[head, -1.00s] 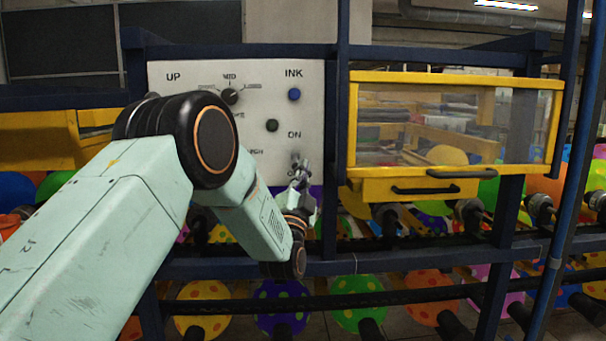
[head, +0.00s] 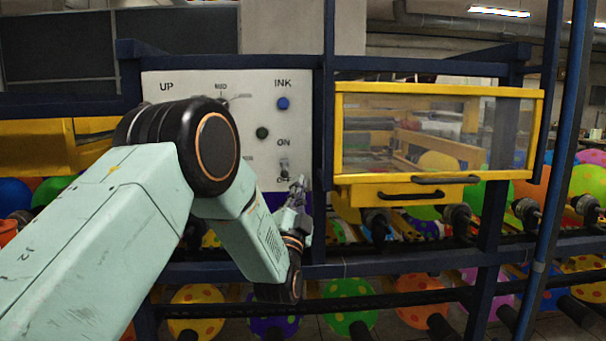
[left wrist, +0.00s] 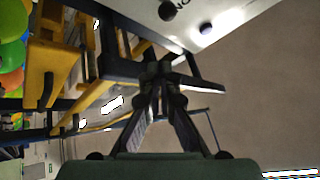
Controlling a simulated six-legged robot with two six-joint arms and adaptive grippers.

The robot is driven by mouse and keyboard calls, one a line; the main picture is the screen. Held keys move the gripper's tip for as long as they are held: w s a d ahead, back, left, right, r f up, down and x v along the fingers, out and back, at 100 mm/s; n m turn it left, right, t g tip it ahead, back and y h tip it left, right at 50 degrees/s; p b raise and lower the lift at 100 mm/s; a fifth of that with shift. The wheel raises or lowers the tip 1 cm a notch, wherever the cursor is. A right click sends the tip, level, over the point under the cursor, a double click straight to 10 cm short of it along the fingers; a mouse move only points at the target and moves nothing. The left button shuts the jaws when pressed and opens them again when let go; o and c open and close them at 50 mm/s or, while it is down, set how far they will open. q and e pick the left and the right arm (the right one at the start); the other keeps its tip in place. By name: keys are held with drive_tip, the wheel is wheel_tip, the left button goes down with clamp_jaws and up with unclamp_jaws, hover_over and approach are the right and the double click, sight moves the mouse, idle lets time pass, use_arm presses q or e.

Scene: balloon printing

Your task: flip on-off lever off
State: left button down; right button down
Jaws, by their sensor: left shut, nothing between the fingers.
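The on-off lever (head: 284,170) is a small metallic switch low on the right side of the white control panel (head: 215,110). The word ON stands above it; the lower label is partly covered by my gripper. I cannot tell clearly which way the lever points. My left gripper (head: 298,186) is just below and to the right of the lever, with a small gap in the picture; contact is not visible. In the left wrist view its fingers (left wrist: 163,75) are together and empty, with the panel (left wrist: 220,15) beyond at the upper right. My right gripper is not in view.
A blue knob (head: 283,103) and a dark green button (head: 262,133) sit above the lever. A dark blue post (head: 326,130) and the yellow-framed clear cabinet (head: 440,178) stand close on the right. Colourful balloons (head: 348,290) line the racks below.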

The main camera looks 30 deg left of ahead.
use_arm(q)
drive_tip(key=s+f, duration=0.1)
drive_tip(key=f, duration=0.1)
drive_tip(key=s+f, duration=0.2)
drive_tip(key=shift+d+f, duration=0.1)
drive_tip(key=shift+d, duration=0.2)
idle(0.3)
